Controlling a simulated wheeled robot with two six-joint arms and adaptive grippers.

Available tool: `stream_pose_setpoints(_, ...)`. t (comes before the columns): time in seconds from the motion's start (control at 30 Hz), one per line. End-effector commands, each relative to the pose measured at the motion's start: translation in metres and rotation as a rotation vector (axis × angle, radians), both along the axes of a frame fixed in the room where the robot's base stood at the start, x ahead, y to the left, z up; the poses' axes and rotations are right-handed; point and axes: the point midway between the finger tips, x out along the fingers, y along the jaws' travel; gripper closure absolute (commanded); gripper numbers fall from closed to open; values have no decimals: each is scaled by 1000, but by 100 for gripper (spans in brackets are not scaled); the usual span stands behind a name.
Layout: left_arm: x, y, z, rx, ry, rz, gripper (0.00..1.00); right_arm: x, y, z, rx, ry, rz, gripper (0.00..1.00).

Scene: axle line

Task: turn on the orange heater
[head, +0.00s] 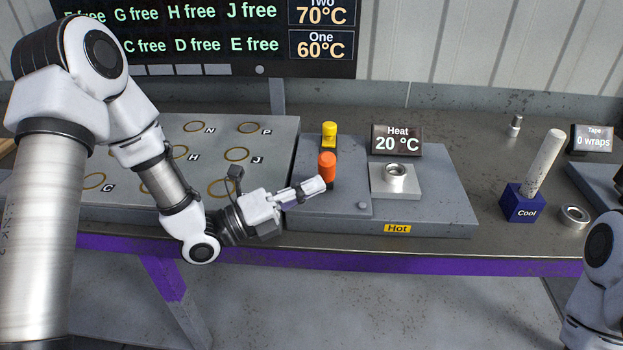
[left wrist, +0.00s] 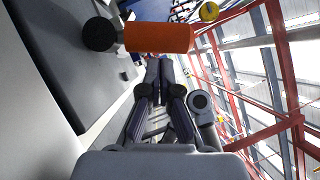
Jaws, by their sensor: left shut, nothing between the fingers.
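The orange upright handle (head: 327,166) stands on the grey heater unit (head: 430,210), on a dark base. The heater's display (head: 397,139) reads "Heat 20 °C". My left gripper (head: 322,185) is shut and empty, its fingertips close to the lower part of the orange handle; I cannot tell whether they touch. In the left wrist view the orange handle (left wrist: 158,37) lies across just beyond the closed fingertips (left wrist: 158,62), its dark end to the left. My right gripper is out of view; only part of my right arm shows at the lower right.
A metal ring sits on the square plate (head: 381,184) of the heater.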

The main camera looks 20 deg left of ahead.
Motion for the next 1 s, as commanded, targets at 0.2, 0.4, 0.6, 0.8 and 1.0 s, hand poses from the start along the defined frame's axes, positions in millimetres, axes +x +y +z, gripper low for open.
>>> stream_pose_setpoints(0.2,7,0,3,0,1,-1,100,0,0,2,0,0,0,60)
stream_pose_setpoints(0.4,6,0,2,0,1,-1,100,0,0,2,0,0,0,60)
stream_pose_setpoints(0.6,7,0,5,-6,20,0,100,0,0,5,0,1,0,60)
stream_pose_setpoints(0.8,9,1,7,-15,52,0,100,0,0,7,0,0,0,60)
stream_pose_setpoints(1.0,10,1,8,-23,77,1,100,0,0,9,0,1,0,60)
